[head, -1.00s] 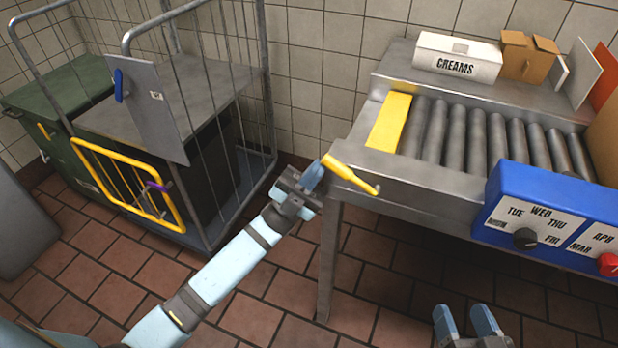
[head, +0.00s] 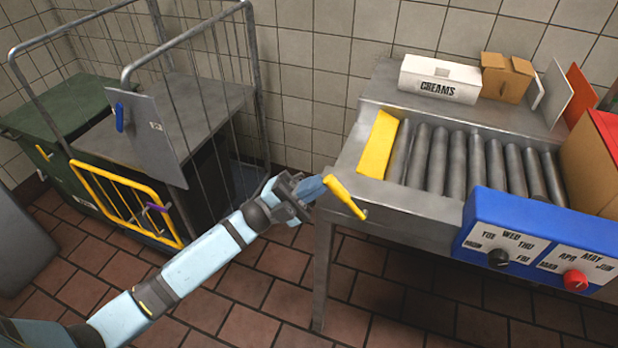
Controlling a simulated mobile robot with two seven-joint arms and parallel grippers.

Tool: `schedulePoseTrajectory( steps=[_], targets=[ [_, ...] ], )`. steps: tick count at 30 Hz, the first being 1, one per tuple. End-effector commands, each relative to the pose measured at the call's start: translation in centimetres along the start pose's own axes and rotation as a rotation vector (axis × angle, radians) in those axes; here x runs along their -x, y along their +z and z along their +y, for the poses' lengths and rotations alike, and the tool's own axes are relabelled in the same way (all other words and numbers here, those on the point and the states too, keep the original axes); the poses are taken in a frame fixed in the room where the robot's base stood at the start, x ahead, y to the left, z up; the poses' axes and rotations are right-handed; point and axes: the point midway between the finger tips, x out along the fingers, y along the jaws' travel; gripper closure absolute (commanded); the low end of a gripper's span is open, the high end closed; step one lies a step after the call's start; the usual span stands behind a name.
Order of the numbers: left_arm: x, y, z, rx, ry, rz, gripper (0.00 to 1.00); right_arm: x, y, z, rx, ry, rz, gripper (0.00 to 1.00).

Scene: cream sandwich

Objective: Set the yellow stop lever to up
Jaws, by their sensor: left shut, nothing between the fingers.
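The yellow stop lever (head: 346,198) is at the left front corner of the roller conveyor in the head view. Its thick handle end points up and to the left, and its thin end lies lower right against the conveyor's side. My left gripper (head: 318,184) is shut and empty, just left of the handle. Its blue fingertips meet the handle in the picture; I cannot tell if they touch. A yellow stop plate (head: 377,146) stands tilted at the left end of the rollers. My right gripper is out of view.
A blue control box (head: 530,240) with dials is on the conveyor's front. A wire cage trolley (head: 190,80) is at the left. Tiled floor is clear between trolley and conveyor.

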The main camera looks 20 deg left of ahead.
Motion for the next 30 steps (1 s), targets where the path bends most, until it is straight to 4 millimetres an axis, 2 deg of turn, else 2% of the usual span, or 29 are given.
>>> schedulePoseTrajectory(
  steps=[1, 7, 13, 21, 26, 30],
  targets=[
    [-1.2, -0.2, -1.1, -0.011, 0.048, 0.002, 1.0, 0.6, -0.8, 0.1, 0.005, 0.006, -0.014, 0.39],
    [-3.4, -0.7, -1.5, -0.048, 0.236, 0.003, 1.0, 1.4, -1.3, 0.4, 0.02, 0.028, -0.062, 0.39],
    [-5.6, -1.1, -1.6, -0.086, 0.421, 0.003, 1.0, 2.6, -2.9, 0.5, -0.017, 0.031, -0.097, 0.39],
    [-8.4, -1.6, -0.8, -0.136, 0.669, 0.005, 1.0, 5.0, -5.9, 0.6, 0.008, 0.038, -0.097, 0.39],
    [-9.5, -1.8, 0.1, -0.162, 0.8, 0.004, 1.0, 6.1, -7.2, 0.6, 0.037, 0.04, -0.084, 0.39],
    [-10.1, -2.0, 1.2, -0.157, 0.8, 0.0, 1.0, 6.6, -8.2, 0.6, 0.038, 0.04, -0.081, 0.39]
  ],
)
